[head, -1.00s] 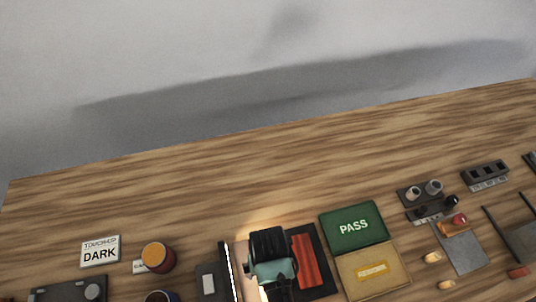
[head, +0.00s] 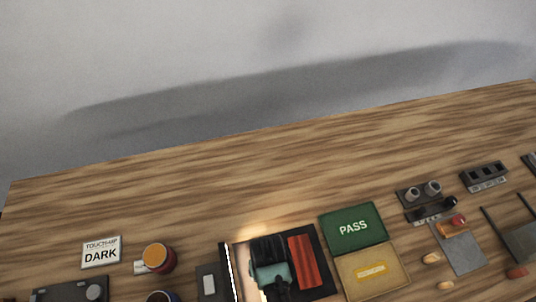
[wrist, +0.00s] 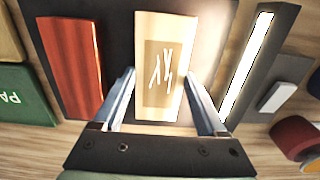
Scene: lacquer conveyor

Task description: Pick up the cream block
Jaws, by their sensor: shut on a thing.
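The cream block (wrist: 161,30) is long and pale, with a tan panel bearing white scratch-like marks on its face. In the wrist view it lies between the two fingers of my gripper (wrist: 160,78), which is shut on it across its width. In the head view my gripper (head: 268,252) is over the dark tray (head: 318,240) and hides most of the block. I cannot tell whether the block is clear of the tray.
A red block (head: 301,262) lies just right of my gripper. A lit strip light (wrist: 246,65) stands close on the other side. The green PASS pad (head: 354,229) and a tan tray (head: 371,290) are to the right. The table's back is clear.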

